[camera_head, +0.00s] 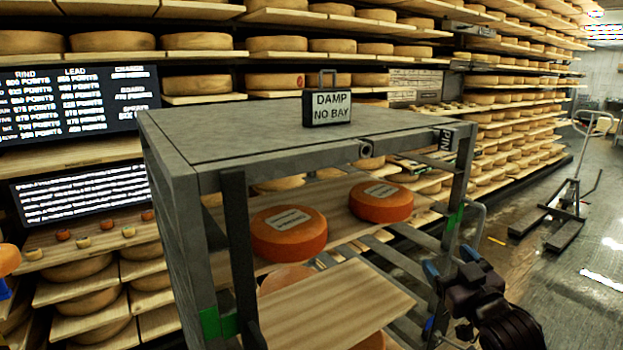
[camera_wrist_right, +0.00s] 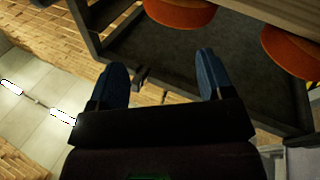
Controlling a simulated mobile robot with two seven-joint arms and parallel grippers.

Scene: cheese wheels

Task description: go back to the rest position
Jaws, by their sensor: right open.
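My right gripper (camera_head: 450,263) is at the lower right of the head view, beside the right front post of the grey rack (camera_head: 290,145). In the right wrist view the gripper (camera_wrist_right: 160,80) shows its two blue fingers spread wide, with nothing between them. Two orange cheese wheels with pale labels, one in front (camera_head: 289,233) and one further back (camera_head: 381,202), sit on the rack's wooden shelf. They are apart from the gripper. Orange wheels also show at the top of the wrist view (camera_wrist_right: 180,12). I cannot make out my left gripper.
A "DAMP NO BAY" sign (camera_head: 328,108) stands on the rack top. A lower wooden board (camera_head: 325,305) sticks out in front. Shelves of cheese wheels line the wall behind. A pallet jack (camera_head: 560,205) stands on the right; open floor lies around it.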

